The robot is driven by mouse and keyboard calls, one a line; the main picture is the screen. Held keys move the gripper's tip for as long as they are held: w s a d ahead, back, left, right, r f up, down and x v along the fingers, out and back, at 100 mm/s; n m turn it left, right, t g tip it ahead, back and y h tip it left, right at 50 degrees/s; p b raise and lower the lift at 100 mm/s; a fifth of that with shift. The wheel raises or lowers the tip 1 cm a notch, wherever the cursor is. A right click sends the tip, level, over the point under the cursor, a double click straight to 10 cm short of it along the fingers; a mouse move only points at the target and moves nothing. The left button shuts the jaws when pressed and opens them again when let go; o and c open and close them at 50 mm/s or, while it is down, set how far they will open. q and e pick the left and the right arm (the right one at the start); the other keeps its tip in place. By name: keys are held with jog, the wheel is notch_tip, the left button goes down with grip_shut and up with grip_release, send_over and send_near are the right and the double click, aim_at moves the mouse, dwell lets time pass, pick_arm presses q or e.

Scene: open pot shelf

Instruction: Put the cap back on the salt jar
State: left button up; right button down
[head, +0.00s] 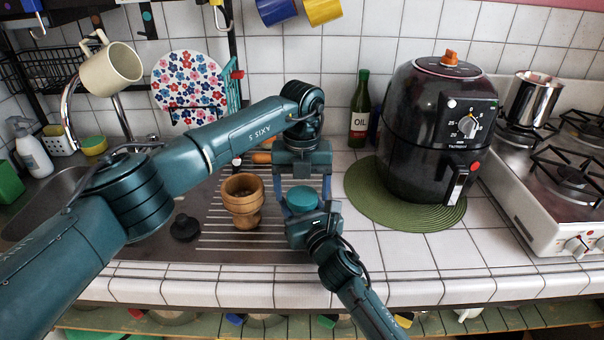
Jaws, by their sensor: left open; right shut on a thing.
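A round teal piece (300,201), which looks like the cap, is between my two grippers near the front of the ribbed metal drainer. I cannot make out a separate salt jar; a jar body could be hidden behind my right gripper. My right gripper (301,212) reaches up from the front and is shut on the teal piece or on something just under it; its fingers are partly hidden. My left gripper (303,190) points down from above, open, with one finger on each side of the teal piece. I cannot tell whether its fingers touch it.
A wooden mortar-like cup (242,208) stands just left of the grippers. A small black knob-shaped thing (185,228) lies farther left by the sink (50,205). A black air fryer (430,140) on a green mat (366,200) and an oil bottle (360,112) stand right. Front right tiles are clear.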

pick_arm(q)
jog(key=shift+f, duration=0.35)
jog(key=shift+c, duration=0.3)
jog(key=c, duration=0.9)
jog(key=m, duration=0.3)
jog(key=shift+c, duration=0.2)
jog(key=o, duration=1.1)
jog(key=shift+d, duration=0.1)
jog(key=shift+r, duration=2.35)
